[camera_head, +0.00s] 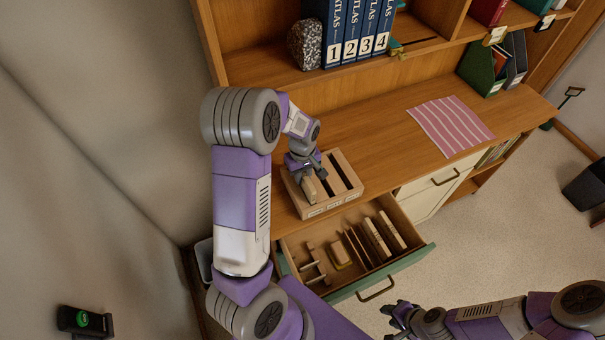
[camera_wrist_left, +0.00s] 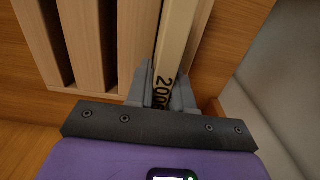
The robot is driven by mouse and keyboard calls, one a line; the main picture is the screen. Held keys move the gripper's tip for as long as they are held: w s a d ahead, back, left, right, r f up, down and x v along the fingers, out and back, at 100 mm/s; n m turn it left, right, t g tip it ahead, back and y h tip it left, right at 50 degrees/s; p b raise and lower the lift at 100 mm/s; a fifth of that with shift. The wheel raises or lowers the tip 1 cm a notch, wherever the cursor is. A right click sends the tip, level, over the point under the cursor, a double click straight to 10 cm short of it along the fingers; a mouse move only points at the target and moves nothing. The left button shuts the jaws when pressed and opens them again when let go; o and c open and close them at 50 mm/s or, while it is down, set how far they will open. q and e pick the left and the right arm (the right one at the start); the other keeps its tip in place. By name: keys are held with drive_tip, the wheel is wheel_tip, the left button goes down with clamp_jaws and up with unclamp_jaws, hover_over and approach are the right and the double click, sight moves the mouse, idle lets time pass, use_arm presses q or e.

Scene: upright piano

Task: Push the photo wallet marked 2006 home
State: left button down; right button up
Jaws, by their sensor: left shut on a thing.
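The photo wallet (camera_wrist_left: 178,35) is a narrow cream spine with dark digits near its end; I read 200, and the last digit is partly hidden by a finger. My left gripper (camera_wrist_left: 164,92) is shut on it, one finger on each side. In the head view my left gripper (camera_head: 312,186) is over the left part of a slotted wooden rack (camera_head: 342,198) on the desk. The rack's slats and dark slots also show in the wrist view (camera_wrist_left: 88,45). How deep the wallet sits is hidden. My right gripper (camera_head: 396,314) hangs away from the desk, low in view.
An open drawer (camera_head: 376,279) below the rack holds several upright wallets or books and dividers. A striped pink cloth (camera_head: 450,124) lies on the desk to the right. Atlas volumes (camera_head: 352,35) and a grey stone (camera_head: 305,45) stand on the shelf above. The desk between rack and cloth is clear.

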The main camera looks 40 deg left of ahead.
use_arm(q)
drive_tip(key=shift+f+b, duration=0.75)
drive_tip(key=shift+f, duration=0.25)
idle(0.3)
drive_tip(key=shift+s+f, duration=0.15)
drive_tip(key=shift+f, duration=0.05)
idle(0.8)
drive_tip(key=shift+r, duration=0.15)
drive_tip(key=shift+r+p, duration=0.35)
drive_tip(key=shift+p, duration=0.05)
drive_tip(key=shift+r+p, duration=1.85)
drive_tip(key=shift+r, duration=0.55)
drive_tip(key=shift+f+b, duration=0.9)
drive_tip(key=shift+f, duration=0.55)
idle(1.3)
